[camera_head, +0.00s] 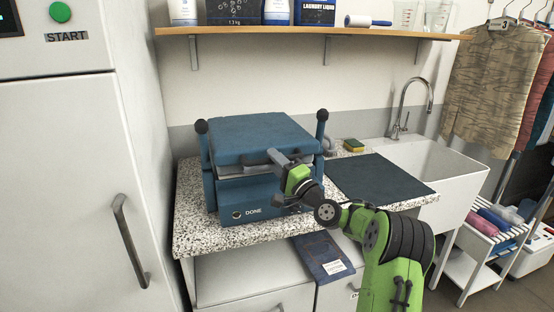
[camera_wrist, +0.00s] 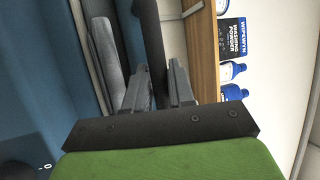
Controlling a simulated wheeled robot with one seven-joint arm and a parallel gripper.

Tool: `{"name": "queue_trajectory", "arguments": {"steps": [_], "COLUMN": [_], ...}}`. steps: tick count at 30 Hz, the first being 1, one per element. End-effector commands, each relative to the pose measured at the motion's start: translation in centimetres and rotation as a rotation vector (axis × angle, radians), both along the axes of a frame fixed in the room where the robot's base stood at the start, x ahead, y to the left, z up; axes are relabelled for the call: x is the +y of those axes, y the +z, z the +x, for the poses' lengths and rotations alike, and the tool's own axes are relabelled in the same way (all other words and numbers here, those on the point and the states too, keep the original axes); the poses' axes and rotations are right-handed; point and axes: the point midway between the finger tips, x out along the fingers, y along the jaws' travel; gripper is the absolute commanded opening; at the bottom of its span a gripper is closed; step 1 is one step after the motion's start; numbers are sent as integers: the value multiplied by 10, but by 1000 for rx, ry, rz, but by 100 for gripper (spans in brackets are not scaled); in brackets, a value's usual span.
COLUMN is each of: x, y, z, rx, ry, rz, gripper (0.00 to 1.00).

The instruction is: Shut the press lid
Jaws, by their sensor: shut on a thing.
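The blue press (camera_head: 240,190) stands on the speckled counter, with "DONE" beside a small round mark on its front. Its padded lid (camera_head: 255,135) lies almost level over the base, with a dark gap at the front; I cannot tell whether it is fully down. My gripper (camera_head: 277,160) is at the lid's front edge, shut on the lid's dark bar handle, which is partly hidden by the fingers. In the wrist view the dark handle (camera_wrist: 150,40) runs between the two grey fingers, and the blue press fills the left side.
A dark mat (camera_head: 378,178) lies right of the press, before a white sink (camera_head: 435,165) with a yellow-green sponge (camera_head: 353,145) nearby. A wooden shelf (camera_head: 310,33) with laundry supplies hangs above. A tall white cabinet stands left.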

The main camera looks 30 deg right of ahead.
Motion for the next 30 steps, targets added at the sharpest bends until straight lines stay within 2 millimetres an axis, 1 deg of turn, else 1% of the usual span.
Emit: {"name": "queue_trajectory", "arguments": {"steps": [1, 3, 14, 15, 16, 26, 29, 30], "x": [-1, -1, -1, -2, -2, -2, -4, -6], "y": [-5, -7, -12, -13, -13, -11, -16, -19], "z": [1, 1, 2, 2, 2, 1, -10, -18], "rx": [4, 6, 18, 19, 19, 15, 17, 18], "ry": [-2, -3, -2, -2, -2, -3, -4, -6], "rz": [0, 0, 2, 3, 3, 2, 2, 2], "gripper": [0, 0, 0, 28, 29, 29, 29, 29]}}
